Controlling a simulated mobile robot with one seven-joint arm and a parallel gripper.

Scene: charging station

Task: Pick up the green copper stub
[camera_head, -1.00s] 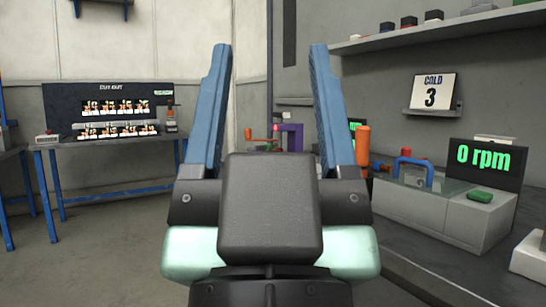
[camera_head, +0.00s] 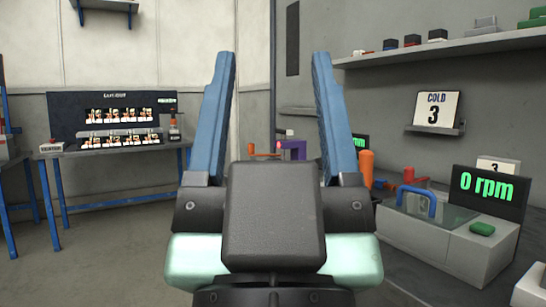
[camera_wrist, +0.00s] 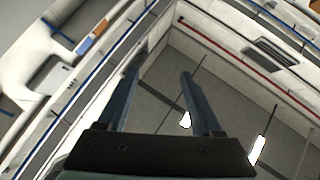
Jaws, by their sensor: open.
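My gripper (camera_head: 272,56) is open and empty, its two blue fingers pointing up and away in the head view.
The grey machine (camera_head: 450,245) has a blue handle and a "0 rpm" display (camera_head: 488,187). An orange cylinder (camera_head: 366,168) stands left of it. A wall shelf (camera_head: 460,52) holds several small blocks. A blue-legged table (camera_head: 110,150) stands at the left, with open floor before it.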

